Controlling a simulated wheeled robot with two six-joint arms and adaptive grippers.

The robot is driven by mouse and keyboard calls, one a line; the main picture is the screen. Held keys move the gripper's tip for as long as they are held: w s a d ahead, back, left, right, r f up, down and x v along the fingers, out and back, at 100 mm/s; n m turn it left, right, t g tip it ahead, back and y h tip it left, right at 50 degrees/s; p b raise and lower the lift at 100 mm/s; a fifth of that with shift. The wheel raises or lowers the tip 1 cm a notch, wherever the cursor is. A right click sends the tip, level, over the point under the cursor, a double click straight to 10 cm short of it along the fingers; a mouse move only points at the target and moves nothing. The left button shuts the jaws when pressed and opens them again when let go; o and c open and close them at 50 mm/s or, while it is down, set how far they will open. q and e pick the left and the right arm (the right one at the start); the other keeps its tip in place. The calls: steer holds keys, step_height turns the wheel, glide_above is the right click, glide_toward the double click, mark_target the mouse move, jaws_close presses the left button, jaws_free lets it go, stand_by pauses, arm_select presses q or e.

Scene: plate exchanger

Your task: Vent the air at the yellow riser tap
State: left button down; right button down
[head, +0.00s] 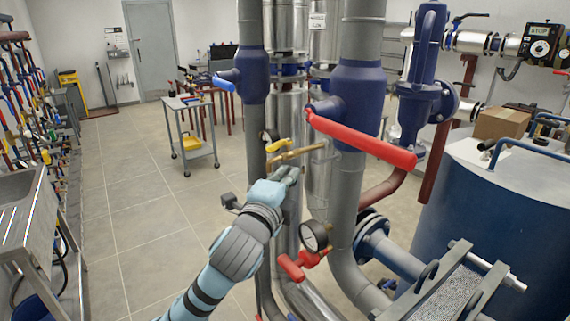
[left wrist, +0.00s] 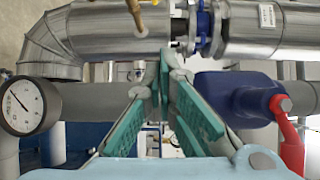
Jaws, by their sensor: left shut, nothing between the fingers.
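The tap with a yellow handle (head: 277,145) sits on a thin brass pipe (head: 305,151) among the grey risers in the head view. In the left wrist view a brass fitting (left wrist: 135,14) shows at the top edge; the yellow handle cannot be made out there. My left gripper (head: 291,173) is just below the brass pipe and looks apart from it. Its teal fingers (left wrist: 166,75) come together at the tips with nothing held between them. My right gripper is not in view.
A red lever (head: 360,138) on a blue valve juts out to the right of my left gripper. A pressure gauge (head: 315,236) and a red-handled valve (head: 292,268) are below it. A blue tank (head: 480,215) stands at right.

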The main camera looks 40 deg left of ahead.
mark_target(280, 144)
arm_select(q)
steer(key=w+a, duration=0.4)
steer(key=w, duration=0.1)
steer(key=w+a, duration=0.3)
steer(key=shift+w+f, duration=0.1)
steer(key=shift+f, duration=0.15)
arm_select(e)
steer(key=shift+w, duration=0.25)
arm_select(q)
steer(key=shift+w+d, duration=0.1)
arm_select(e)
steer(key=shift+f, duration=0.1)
